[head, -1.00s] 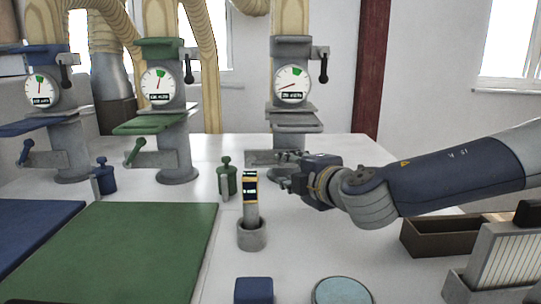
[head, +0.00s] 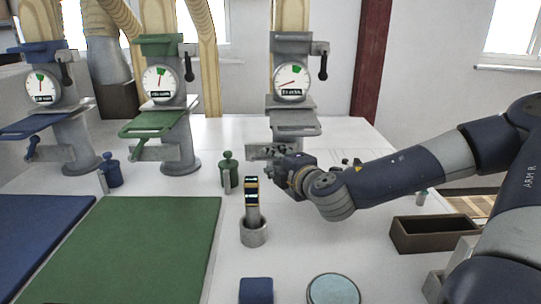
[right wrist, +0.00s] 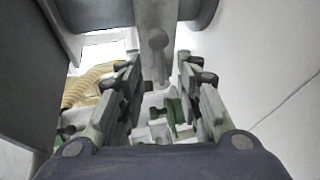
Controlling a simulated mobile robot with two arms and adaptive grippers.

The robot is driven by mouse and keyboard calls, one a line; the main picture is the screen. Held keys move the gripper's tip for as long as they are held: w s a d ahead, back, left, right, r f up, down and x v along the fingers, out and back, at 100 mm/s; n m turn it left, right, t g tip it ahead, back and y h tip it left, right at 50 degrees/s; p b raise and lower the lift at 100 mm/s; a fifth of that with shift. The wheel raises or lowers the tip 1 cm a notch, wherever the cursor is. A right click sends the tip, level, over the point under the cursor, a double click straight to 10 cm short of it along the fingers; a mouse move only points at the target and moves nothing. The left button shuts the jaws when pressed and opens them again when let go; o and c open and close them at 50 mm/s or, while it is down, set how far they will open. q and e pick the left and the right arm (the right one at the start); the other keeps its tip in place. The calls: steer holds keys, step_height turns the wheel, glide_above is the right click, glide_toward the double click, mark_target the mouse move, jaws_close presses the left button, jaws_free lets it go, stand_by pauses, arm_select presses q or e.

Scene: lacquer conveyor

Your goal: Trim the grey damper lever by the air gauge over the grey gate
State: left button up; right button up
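The round white air gauge (head: 290,83) sits over the grey gate (head: 292,130) on the right-hand column. Its needle points left and slightly down, away from the green band at the top. A dark-handled lever (head: 323,67) hangs from a grey bracket at the gauge's right. My right gripper (head: 262,152) is below the front of the grey gate, over the table, fingers toward the left. In the right wrist view its fingers (right wrist: 158,75) are open, with a grey ball-ended lever (right wrist: 157,40) between and beyond them; contact is unclear. My left gripper is out of view.
A green gate (head: 155,128) and a blue gate (head: 35,125) stand left, each under a gauge. A green pot (head: 228,175) and a grey cup (head: 254,234) holding a banded stick are near my right gripper. A brown tray (head: 430,235) lies right.

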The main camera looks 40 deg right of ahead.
steer(key=shift+x, duration=1.7)
jaws_close()
